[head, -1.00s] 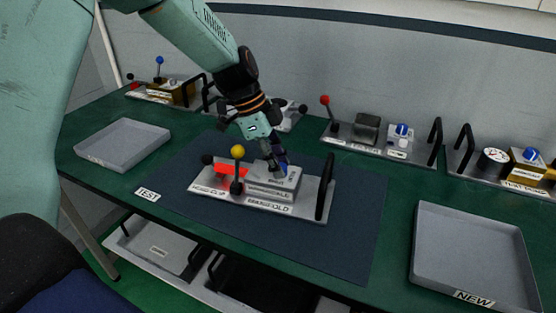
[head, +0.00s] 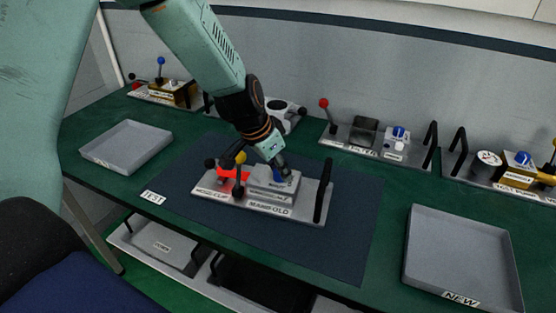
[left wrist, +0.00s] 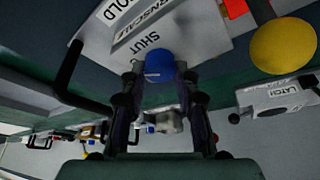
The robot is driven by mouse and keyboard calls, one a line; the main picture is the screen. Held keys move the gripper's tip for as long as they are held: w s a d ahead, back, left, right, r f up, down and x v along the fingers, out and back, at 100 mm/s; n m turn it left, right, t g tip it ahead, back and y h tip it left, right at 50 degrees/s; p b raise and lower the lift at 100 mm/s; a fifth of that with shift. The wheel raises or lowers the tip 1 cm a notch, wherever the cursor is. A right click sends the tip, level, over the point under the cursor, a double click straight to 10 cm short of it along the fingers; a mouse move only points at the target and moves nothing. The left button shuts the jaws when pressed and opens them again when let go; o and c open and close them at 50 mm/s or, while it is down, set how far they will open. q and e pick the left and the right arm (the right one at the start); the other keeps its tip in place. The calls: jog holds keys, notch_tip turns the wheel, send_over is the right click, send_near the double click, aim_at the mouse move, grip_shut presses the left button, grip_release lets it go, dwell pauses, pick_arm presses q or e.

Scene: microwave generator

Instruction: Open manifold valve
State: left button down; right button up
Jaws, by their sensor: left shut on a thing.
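The manifold unit (head: 265,208) is a light grey plate labelled MANIFOLD on the dark mat. It carries a grey block, a red part, a yellow-ball lever (head: 239,160) and a black handle at its right end. My left gripper (head: 279,172) reaches down from above onto the block. In the left wrist view, its fingers are shut on a round blue knob (left wrist: 159,66), next to a SHUT label (left wrist: 146,43). In the head view the fingers mostly hide the knob. My right gripper is not in view.
A grey tray (head: 126,123) lies at left and another, labelled NEW (head: 461,298), at right. Other units with levers and knobs line the back, including one with a red-ball lever (head: 324,104). The dark mat (head: 345,240) is clear right of the manifold.

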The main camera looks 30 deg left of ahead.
pick_arm(q)
jog(key=n+y+p, duration=0.1)
jog(key=n+p, duration=0.2)
jog(key=p, duration=0.1)
jog(key=n+y+p, duration=0.1)
jog(key=n+p, duration=0.2)
jog(key=p, duration=0.2)
jog(key=shift+s+d+r+p, duration=0.15)
jog(key=shift+s+d+p, duration=0.05)
jog(key=shift+p, duration=0.1)
jog(key=shift+f+n+y+p, duration=0.2)
jog(key=shift+n+y+p, duration=0.35)
jog(key=shift+p, duration=1)
jog(key=shift+n, duration=0.25)
jog(key=c, duration=1)
grip_release()
jog(key=shift+w, duration=0.15)
jog(key=v, duration=1.2)
